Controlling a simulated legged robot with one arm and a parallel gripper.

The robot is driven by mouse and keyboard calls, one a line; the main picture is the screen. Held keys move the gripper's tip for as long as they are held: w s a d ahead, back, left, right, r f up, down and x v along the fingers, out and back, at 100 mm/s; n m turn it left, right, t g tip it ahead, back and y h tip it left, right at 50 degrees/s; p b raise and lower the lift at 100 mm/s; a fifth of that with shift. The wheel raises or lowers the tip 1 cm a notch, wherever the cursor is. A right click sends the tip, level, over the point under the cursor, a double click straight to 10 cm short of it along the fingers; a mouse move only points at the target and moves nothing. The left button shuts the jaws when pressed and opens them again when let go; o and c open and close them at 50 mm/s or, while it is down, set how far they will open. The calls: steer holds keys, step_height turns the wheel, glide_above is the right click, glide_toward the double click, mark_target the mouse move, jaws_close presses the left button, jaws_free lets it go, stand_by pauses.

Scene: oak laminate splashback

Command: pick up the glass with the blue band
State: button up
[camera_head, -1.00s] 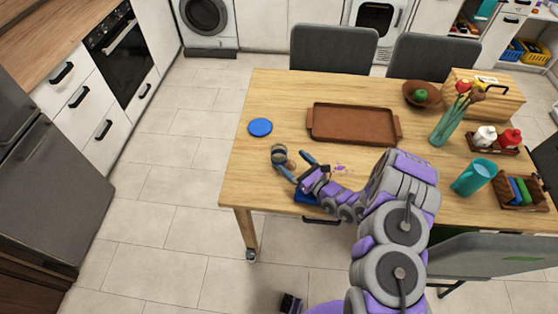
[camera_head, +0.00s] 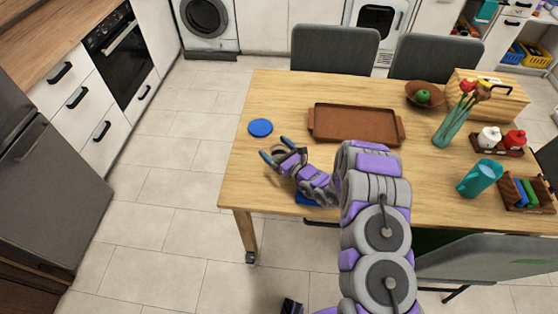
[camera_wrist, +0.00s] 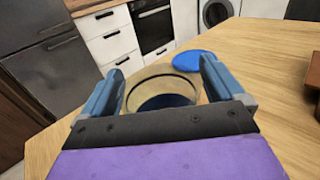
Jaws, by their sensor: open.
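The glass (camera_wrist: 162,82) shows in the wrist view as a clear round rim with a dark blue band lower down. It stands between the two blue fingers of my gripper (camera_wrist: 160,72), and its lower part is hidden behind the gripper's dark palm. The fingers are open, one on each side of it; I cannot tell whether either touches. In the head view my gripper (camera_head: 275,148) is over the left part of the table, and I cannot clearly make out the glass there.
A blue round disc (camera_head: 260,127) lies just beyond the gripper. A brown tray (camera_head: 353,108) lies to the right. A brown bowl (camera_head: 411,97), a vase of flowers (camera_head: 449,127) and a teal pitcher (camera_head: 480,178) stand farther right on the wooden table (camera_head: 260,93).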

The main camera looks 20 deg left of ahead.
steer(key=c, duration=1.1)
steer(key=shift+r, duration=0.15)
